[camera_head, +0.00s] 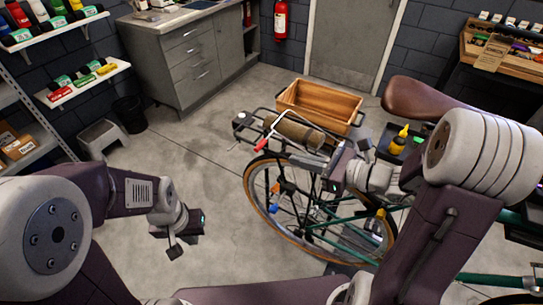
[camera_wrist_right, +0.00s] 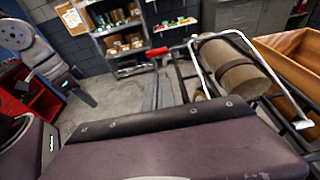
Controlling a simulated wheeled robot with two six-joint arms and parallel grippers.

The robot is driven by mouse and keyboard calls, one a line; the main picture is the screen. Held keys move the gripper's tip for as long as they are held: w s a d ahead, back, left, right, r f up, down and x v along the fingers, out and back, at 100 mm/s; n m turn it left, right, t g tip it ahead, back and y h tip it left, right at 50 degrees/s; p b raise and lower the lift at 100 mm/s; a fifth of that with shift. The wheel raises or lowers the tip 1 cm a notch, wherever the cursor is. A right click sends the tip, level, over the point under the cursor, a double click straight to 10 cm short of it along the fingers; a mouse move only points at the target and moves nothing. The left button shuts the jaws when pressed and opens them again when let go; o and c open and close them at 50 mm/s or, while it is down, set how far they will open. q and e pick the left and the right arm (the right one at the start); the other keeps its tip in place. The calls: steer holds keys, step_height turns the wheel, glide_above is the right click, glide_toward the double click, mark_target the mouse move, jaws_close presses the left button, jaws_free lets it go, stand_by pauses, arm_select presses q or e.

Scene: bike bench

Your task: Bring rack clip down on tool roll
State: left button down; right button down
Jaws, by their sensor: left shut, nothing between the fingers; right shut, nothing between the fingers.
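The tan tool roll (camera_head: 298,131) lies on the bike's black rear rack beside a wooden crate; it also shows in the right wrist view (camera_wrist_right: 236,72). The rack clip (camera_wrist_right: 201,68) is a silver wire loop with a red grip (camera_head: 262,145). Its wire runs along the near side and end of the roll; I cannot tell whether it touches. My right gripper (camera_head: 304,160) is shut and empty at the near side of the rack. In the right wrist view its fingers (camera_wrist_right: 165,92) point toward the red grip (camera_wrist_right: 156,52). My left gripper (camera_head: 174,253) is shut and empty, low over the floor at left.
The bike's brown saddle (camera_head: 420,97) and rear wheel (camera_head: 254,190) are close to my right arm. A black tray with a yellow bottle (camera_head: 401,134) is right of the rack.

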steer(key=x, duration=1)
steer(key=shift+s, duration=0.1)
